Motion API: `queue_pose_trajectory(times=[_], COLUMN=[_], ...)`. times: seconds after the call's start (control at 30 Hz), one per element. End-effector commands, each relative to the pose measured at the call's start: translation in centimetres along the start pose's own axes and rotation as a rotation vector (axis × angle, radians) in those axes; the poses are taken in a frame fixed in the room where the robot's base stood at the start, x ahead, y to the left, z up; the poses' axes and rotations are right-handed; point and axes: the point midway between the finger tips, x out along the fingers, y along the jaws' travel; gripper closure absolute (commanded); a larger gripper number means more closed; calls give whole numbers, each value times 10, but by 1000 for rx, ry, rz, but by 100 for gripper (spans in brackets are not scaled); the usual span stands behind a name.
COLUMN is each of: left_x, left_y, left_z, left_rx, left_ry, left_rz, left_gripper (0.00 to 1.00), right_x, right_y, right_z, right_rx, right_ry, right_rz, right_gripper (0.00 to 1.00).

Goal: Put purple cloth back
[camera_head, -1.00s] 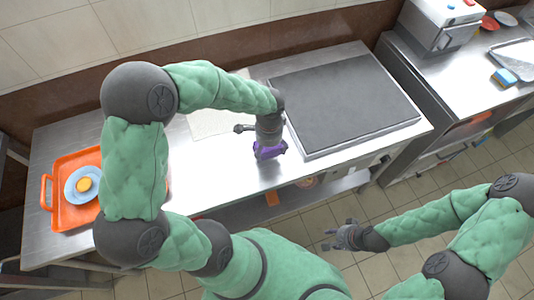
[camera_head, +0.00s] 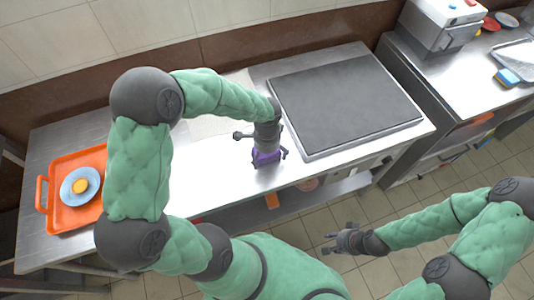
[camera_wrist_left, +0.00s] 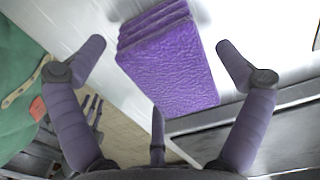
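The purple cloth (camera_head: 264,157) is a folded, layered stack at the front of the steel counter, left of the dark griddle plate. In the left wrist view the cloth (camera_wrist_left: 170,65) sits between the spread fingers, with a gap showing on each side. My left gripper (camera_head: 268,150) points down over the cloth and is open; it also shows in the left wrist view (camera_wrist_left: 162,62). The gripper partly hides the cloth in the head view. My right gripper (camera_head: 332,241) is open and empty, above the floor in front of the counter.
The griddle (camera_head: 345,100) stands just right of the cloth. An orange tray (camera_head: 47,197) with a blue plate (camera_head: 68,188) is at the counter's left end. A pale sheet (camera_head: 205,124) lies behind my left gripper. The counter's front edge is close to the cloth.

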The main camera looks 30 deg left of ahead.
Motion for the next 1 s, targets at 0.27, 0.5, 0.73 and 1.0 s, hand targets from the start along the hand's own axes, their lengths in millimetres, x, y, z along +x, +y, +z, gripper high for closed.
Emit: queue_pose_trajectory(times=[0.27, 0.5, 0.73, 1.0], left_x=[-3, -40, -86, -119], left_y=[0, -1, 0, 0], left_z=[0, -1, 0, 0], left_rx=[0, 0, 1, 0], left_ry=[0, 2, 1, 0], left_rz=[0, -2, -2, -1], left_gripper=[0, 0, 0, 0], right_x=[-2, -16, -31, -40], right_y=[-1, -6, -11, -14], right_z=[0, 1, 1, 2], right_rx=[0, 0, 0, 0], right_ry=[0, 0, 0, 0], right_rz=[0, 0, 0, 0], right_gripper=[60, 60, 60, 60])
